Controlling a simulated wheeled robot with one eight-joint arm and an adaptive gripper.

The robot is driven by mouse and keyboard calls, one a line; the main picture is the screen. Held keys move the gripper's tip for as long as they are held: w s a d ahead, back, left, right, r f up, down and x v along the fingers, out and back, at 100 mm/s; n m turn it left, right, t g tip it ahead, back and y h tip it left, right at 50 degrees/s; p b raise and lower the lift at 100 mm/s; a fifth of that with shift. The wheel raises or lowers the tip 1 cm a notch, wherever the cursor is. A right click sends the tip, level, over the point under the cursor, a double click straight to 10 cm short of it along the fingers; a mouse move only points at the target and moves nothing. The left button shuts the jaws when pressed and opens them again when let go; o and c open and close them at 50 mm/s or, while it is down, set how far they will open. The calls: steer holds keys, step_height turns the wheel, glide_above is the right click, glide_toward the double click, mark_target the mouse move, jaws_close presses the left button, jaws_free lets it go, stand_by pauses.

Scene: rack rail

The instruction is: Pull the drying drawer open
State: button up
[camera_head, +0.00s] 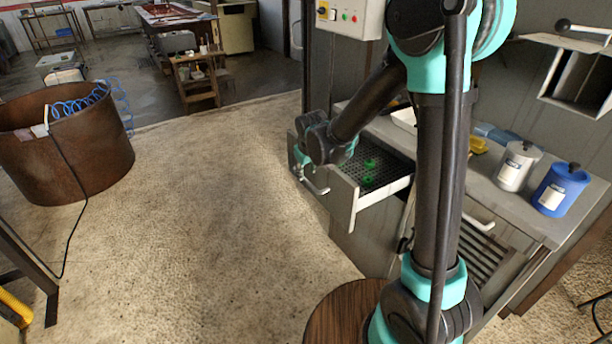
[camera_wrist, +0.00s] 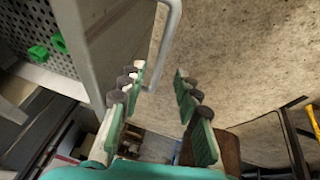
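The drying drawer (camera_head: 345,196) stands pulled out from the grey cabinet, with its perforated bottom and small green pieces (camera_head: 368,178) in view. Its metal bar handle (camera_head: 317,187) is on the front panel. In the wrist view, the handle (camera_wrist: 168,40) comes down from the top, its lower bend close to the left finger's tips. My gripper (camera_wrist: 156,84) is open, its green-padded fingers apart on either side below the handle. In the head view, my gripper (camera_head: 301,163) is at the drawer front, partly hidden by my wrist. I cannot tell whether a finger touches the handle.
A white jar (camera_head: 517,167) and a blue jar (camera_head: 560,190) stand on the counter at the right. A slatted rack (camera_head: 487,250) is below the counter. A rusty drum (camera_head: 66,150) stands at the left. The floor before the drawer is clear.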

steer(key=v, duration=0.8)
steer(key=s+d+m+t+h, duration=0.1)
steer(key=s+d+m, duration=0.3)
steer(key=d, duration=0.8)
steer(key=s+d+m+t, duration=0.1)
steer(key=s+d+m, duration=0.25)
steer(key=d, duration=0.85)
steer(key=s+f+g, duration=0.2)
steer(key=s+f, duration=0.5)
steer(key=s, duration=0.6)
steer(key=shift+f+g, duration=0.3)
steer(key=shift+f, duration=0.1)
steer(key=shift+d, duration=0.15)
